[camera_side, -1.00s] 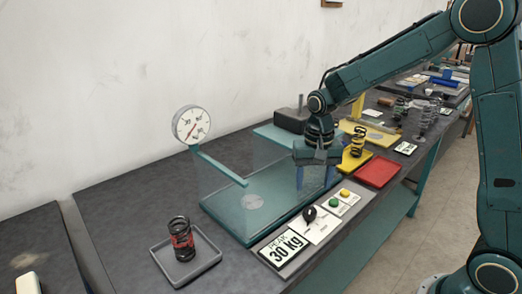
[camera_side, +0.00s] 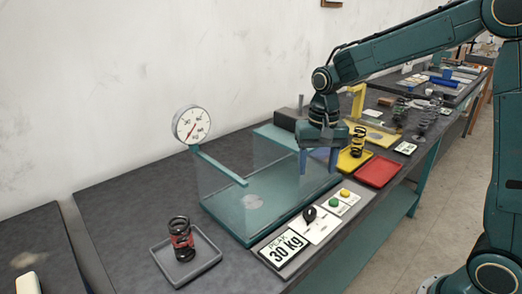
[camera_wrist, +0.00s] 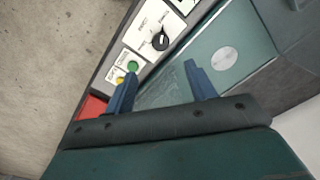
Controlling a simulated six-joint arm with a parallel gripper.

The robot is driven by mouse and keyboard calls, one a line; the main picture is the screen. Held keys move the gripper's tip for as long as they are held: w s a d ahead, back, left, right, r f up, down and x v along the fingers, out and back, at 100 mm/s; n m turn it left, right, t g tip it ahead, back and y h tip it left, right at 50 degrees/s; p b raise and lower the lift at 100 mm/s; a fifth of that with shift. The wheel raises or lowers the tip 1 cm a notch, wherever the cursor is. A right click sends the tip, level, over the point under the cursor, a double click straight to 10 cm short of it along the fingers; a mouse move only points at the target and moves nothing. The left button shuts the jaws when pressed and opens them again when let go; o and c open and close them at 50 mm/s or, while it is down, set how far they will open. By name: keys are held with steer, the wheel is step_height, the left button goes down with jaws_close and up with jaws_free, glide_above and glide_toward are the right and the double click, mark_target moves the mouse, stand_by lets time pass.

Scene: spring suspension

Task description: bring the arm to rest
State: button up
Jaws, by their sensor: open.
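My gripper (camera_side: 319,160) is open and empty, with its blue fingers pointing down above the right part of the teal press base (camera_side: 232,226). In the wrist view my gripper (camera_wrist: 160,85) shows its two fingers spread apart with nothing between them. The press has clear walls, a pale round disc (camera_side: 250,201) on its base and a dial gauge (camera_side: 191,124) on the left. A black and red spring (camera_side: 181,239) stands upright in a grey tray (camera_side: 205,255) at the front left. A black spring (camera_side: 357,142) stands on a yellow plate (camera_side: 347,164) behind my gripper.
A red tray (camera_side: 377,172) lies right of the yellow plate. A panel with a green button (camera_side: 334,202), a yellow button (camera_side: 345,192), a black knob (camera_side: 309,214) and a "PEAK 30 kg" sign (camera_side: 283,248) runs along the front edge. Clear-walled fixtures surround my gripper's area.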

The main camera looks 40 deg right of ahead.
steer(key=s+a+r+n+t, duration=0.1)
steer(key=s+r+n+t, duration=0.1)
steer(key=s, duration=0.8)
steer(key=s+a+r+n+t, duration=0.1)
steer(key=s+r+n+t, duration=0.2)
steer(key=s, duration=0.7)
steer(key=shift+s+a+r+n, duration=0.4)
steer(key=shift+r+n, duration=0.8)
steer(key=shift+r, duration=0.55)
